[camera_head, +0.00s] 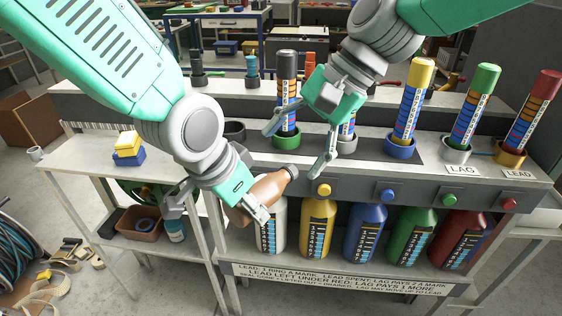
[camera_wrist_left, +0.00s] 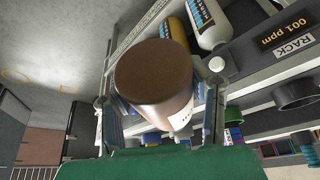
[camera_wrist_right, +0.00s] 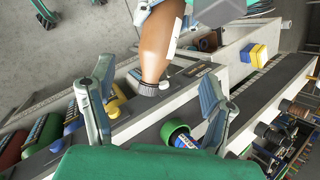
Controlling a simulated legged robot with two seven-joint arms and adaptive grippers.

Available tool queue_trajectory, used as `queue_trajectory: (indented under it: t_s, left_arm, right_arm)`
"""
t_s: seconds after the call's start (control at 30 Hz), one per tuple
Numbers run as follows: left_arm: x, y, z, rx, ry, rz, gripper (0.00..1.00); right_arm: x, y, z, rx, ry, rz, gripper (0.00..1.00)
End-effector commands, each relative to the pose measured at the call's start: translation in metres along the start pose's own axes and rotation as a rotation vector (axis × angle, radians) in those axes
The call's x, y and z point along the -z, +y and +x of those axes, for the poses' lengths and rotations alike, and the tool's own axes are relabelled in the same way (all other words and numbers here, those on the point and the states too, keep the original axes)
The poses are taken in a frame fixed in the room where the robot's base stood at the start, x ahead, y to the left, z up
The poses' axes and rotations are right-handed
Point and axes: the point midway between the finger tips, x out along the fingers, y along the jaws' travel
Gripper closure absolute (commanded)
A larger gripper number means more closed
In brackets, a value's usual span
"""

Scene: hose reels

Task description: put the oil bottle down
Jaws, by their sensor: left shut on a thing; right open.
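The oil bottle (camera_head: 266,190) is brown with a dark cap and is held tilted in my left gripper (camera_head: 253,203), in front of the rack's left part. In the left wrist view the bottle's brown base (camera_wrist_left: 155,75) sits between the fingers of my left gripper (camera_wrist_left: 160,115). In the right wrist view the bottle (camera_wrist_right: 158,45) hangs beyond the fingers of my right gripper (camera_wrist_right: 155,110). My right gripper (camera_head: 297,146) is open and empty, its fingers spread around the area of the black-capped tube (camera_head: 286,92) and a partly hidden tube beside it. Whether they touch is unclear.
Upright tubes stand in coloured ring holders, such as the blue ring (camera_head: 399,146), along the rack. White, yellow, blue, green and red bottles, including the blue bottle (camera_head: 365,232), fill the shelf below. The left side table (camera_head: 88,178) has yellow and blue blocks and free top space.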

Motion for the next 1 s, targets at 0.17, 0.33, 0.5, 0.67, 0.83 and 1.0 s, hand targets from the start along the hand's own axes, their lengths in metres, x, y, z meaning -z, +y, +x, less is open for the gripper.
queue_trajectory:
  t_s: [0.17, 0.33, 0.5, 0.67, 0.83, 1.0]
  left_arm:
    - [0.007, 0.002, 0.013, -0.026, 0.0, 0.052, 1.0]
    - [0.021, 0.006, 0.041, -0.081, 0.0, 0.181, 1.0]
    - [0.034, 0.01, 0.063, -0.128, 0.002, 0.299, 1.0]
    - [0.039, 0.011, 0.074, -0.149, 0.001, 0.359, 1.0]
    - [0.04, 0.012, 0.076, -0.153, 0.001, 0.372, 1.0]
    - [0.04, 0.011, 0.075, -0.152, 0.002, 0.371, 1.0]
  right_arm:
    - [0.0, 0.0, -0.003, 0.0, 0.0, 0.0, 0.28]
    - [0.001, 0.0, -0.003, 0.0, 0.0, 0.0, 0.28]
    - [0.0, 0.0, -0.003, 0.0, 0.0, 0.0, 0.28]
    - [-0.001, 0.0, -0.003, 0.0, 0.001, -0.001, 0.28]
    - [0.002, 0.003, -0.003, 0.0, 0.011, -0.031, 0.28]
    - [0.023, 0.02, 0.001, -0.011, 0.09, -0.265, 0.28]
